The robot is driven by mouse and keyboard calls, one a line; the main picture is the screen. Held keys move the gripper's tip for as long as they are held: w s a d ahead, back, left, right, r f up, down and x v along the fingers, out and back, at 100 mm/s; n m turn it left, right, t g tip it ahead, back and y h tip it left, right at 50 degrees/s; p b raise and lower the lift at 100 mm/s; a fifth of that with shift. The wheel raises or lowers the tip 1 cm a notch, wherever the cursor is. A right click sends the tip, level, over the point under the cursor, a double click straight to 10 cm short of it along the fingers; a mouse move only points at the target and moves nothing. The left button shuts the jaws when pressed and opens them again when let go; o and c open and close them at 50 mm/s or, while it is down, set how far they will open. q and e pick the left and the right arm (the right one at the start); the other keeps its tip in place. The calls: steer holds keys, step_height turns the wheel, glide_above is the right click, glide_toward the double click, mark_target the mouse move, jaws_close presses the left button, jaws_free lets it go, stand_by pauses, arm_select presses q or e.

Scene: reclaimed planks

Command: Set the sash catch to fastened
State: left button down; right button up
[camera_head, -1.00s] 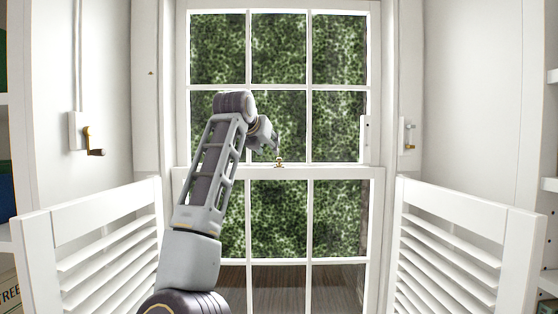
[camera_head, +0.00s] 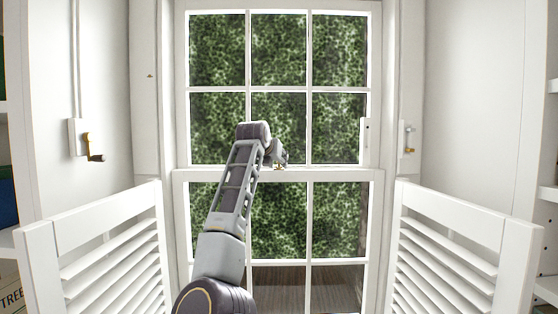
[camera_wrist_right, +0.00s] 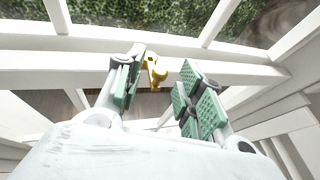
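The brass sash catch (camera_head: 280,167) sits on the white meeting rail (camera_head: 335,174) in the middle of the window. In the right wrist view the catch (camera_wrist_right: 154,68) shows as a golden piece just beyond the fingertips, closer to the left finger. My right gripper (camera_head: 283,157) is at the catch in the head view and partly covers it. In the wrist view the right gripper (camera_wrist_right: 160,88) is open, with its green pads apart and nothing held. I cannot tell whether a finger touches the catch, nor its exact setting. My left gripper is not in view.
White louvred shutters stand on the left (camera_head: 110,250) and right (camera_head: 445,250). A brass crank (camera_head: 94,150) is on the left wall and a small brass fitting (camera_head: 409,138) on the right. Window bars and glass lie close behind the gripper.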

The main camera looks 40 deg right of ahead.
steer(key=shift+p+x, duration=0.3)
steer(key=shift+x, duration=1.05)
steer(key=shift+c, duration=0.4)
